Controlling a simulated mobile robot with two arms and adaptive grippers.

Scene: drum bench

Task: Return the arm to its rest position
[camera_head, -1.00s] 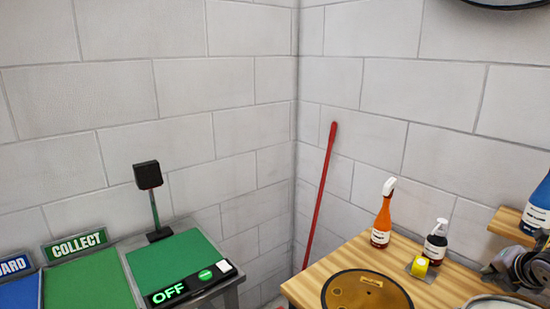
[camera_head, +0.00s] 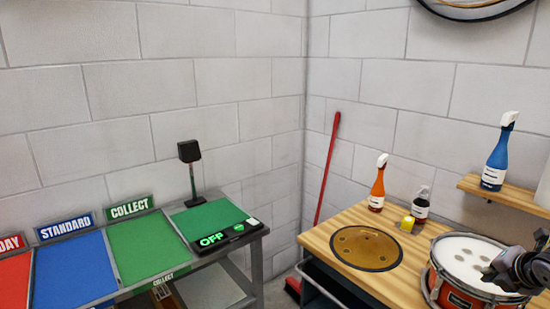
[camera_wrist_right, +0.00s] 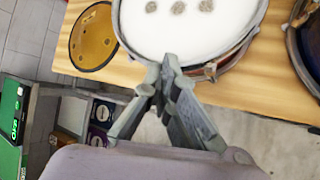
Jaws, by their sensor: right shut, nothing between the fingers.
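My right gripper (camera_head: 490,275) is at the right edge of the head view, in front of and partly over the drum. In the right wrist view its two fingers (camera_wrist_right: 160,75) meet at the tips, with nothing between them. The drum (camera_head: 455,294) has a red-orange shell and a white head with several grey spots. It sits on the wooden bench (camera_head: 330,230); its white head (camera_wrist_right: 190,30) also shows in the right wrist view, beyond the fingertips. My left gripper is in neither view.
A round amber disc (camera_head: 366,248) lies on the bench. A shelf holds a blue bottle (camera_head: 496,160).

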